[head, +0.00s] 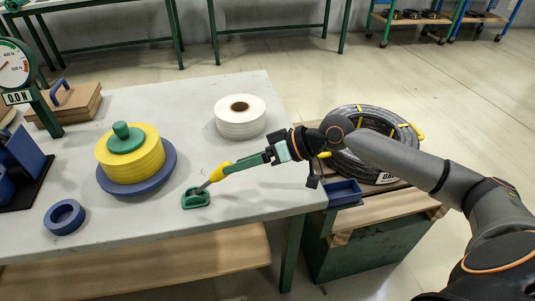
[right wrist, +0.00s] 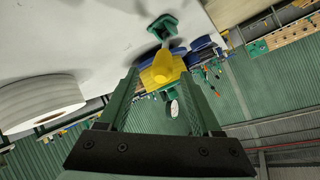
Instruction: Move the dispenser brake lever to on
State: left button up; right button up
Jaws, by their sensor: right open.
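The brake lever has a yellow handle (head: 218,173) on a short grey rod, rising tilted to the right from a green base (head: 196,198) on the table. My right gripper (head: 235,166) reaches in from the right with its green fingers at the upper end of the handle. In the right wrist view the yellow handle (right wrist: 162,68) shows between the tips of the open fingers, with the green base (right wrist: 162,27) beyond it. I cannot tell whether the fingers touch the handle. No on or off marking is readable. My left gripper is not in view.
A yellow roll (head: 130,160) with a green hub sits on a blue disc behind the lever. A white roll (head: 240,117), a blue ring (head: 64,217) and a gauge (head: 14,65) are also on the table (head: 150,225). A hose coil (head: 370,135) lies to the right.

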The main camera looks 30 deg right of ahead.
jog(key=v, duration=0.8)
jog(key=shift+s+d+b, duration=0.2)
jog(key=shift+b, duration=0.15)
jog(key=shift+r, duration=0.15)
